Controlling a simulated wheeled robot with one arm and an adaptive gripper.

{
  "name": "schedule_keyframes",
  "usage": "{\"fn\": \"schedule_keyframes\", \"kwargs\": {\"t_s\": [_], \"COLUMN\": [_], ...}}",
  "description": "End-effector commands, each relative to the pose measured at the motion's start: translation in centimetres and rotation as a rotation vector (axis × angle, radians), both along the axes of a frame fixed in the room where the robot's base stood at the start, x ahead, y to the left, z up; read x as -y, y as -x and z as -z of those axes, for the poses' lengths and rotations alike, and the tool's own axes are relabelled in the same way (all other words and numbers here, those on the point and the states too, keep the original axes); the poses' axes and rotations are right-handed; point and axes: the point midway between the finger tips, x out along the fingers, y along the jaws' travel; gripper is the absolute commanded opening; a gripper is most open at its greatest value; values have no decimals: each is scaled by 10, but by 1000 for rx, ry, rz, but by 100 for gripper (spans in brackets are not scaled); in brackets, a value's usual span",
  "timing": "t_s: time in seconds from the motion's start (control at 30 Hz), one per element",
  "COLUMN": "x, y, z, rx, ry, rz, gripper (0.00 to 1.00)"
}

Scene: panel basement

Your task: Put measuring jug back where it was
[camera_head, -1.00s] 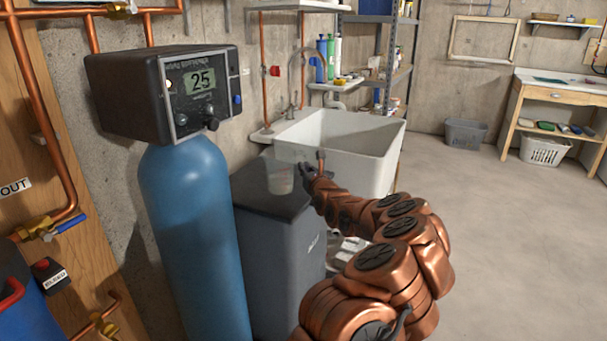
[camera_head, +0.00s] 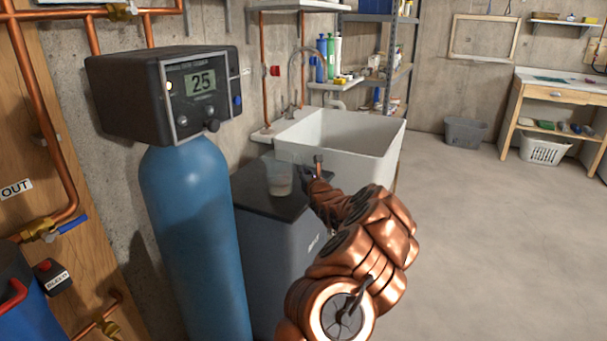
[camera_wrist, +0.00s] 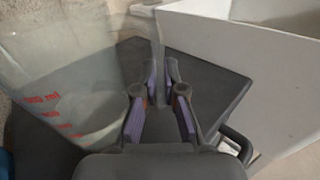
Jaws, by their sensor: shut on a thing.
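The measuring jug (camera_head: 279,181) is clear, with a pale content low inside it. It appears upright over the dark lid of the grey tank (camera_head: 262,203); whether it touches the lid I cannot tell. In the wrist view the jug (camera_wrist: 55,75) fills the left side, with red markings on its wall. My gripper (camera_head: 303,172) is at the jug's right side, and its fingers (camera_wrist: 161,70) are close together, shut on the jug. The part between the fingers is hard to make out.
A blue cylinder (camera_head: 190,220) with a black control head (camera_head: 165,95) stands left of the tank. A white sink (camera_head: 345,140) stands right behind the tank, close to my gripper. The floor (camera_head: 480,240) on the right is clear.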

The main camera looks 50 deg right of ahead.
Motion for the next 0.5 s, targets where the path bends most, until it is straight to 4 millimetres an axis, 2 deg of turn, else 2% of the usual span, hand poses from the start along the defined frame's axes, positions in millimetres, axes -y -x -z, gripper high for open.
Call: {"fn": "schedule_keyframes", "kwargs": {"t_s": [0.1,0.5], "x": [0,0], "y": [0,0], "z": [9,11], "rx": [1,3], "ry": [0,1], "rz": [0,0], "gripper": [0,0]}}
